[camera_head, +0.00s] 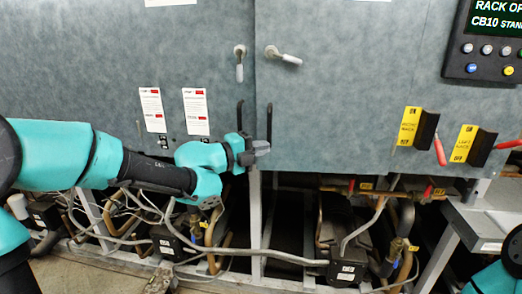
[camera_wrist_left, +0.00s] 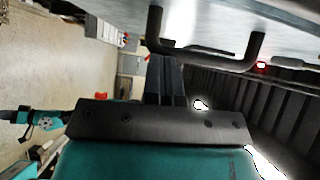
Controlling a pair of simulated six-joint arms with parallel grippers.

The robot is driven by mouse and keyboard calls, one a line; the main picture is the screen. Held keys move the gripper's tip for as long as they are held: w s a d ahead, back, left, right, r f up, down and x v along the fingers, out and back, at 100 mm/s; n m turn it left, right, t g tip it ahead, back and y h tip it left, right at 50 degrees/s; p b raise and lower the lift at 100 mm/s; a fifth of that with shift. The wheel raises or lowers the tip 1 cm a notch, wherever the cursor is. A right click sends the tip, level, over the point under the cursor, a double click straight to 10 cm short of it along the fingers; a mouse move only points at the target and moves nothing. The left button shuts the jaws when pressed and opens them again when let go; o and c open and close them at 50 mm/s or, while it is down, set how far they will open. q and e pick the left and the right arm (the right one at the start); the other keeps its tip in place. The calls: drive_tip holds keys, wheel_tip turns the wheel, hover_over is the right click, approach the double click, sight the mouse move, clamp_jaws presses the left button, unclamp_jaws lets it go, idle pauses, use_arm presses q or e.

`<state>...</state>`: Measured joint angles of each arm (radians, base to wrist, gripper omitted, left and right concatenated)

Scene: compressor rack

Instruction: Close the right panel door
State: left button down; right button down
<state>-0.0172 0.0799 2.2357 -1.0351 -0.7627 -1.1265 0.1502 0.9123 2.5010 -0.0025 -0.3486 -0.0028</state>
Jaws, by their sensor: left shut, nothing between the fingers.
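The right panel door (camera_head: 340,110) is a large grey-blue panel right of the seam. Its lever handle (camera_head: 283,55) is tilted sideways, while the lever on the left door (camera_head: 239,62) points down. I cannot tell whether the right door sits flush. A black pull handle (camera_head: 269,122) is near its lower left edge. My left gripper (camera_head: 262,148) is shut and empty, just below the pull handles. In the left wrist view the shut fingers (camera_wrist_left: 165,80) are close to a black pull handle (camera_wrist_left: 205,55); contact is unclear. My right gripper is out of view.
The left panel door (camera_head: 190,65) carries another black pull handle (camera_head: 240,115). Pipes, cables and compressors (camera_head: 345,250) fill the space below the doors.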

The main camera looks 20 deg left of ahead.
use_arm(q)
drive_tip(key=shift+w+a, duration=0.4)
drive_tip(key=shift+w, duration=0.45)
drive_tip(key=shift+w+a, duration=0.35)
drive_tip(key=shift+w, duration=0.45)
drive_tip(key=s+d+v, duration=0.1)
drive_tip(key=v, duration=1.2)
drive_tip(key=shift+s, duration=0.2)
drive_tip(key=shift+w+d+f, duration=0.1)
drive_tip(key=shift+f, duration=0.05)
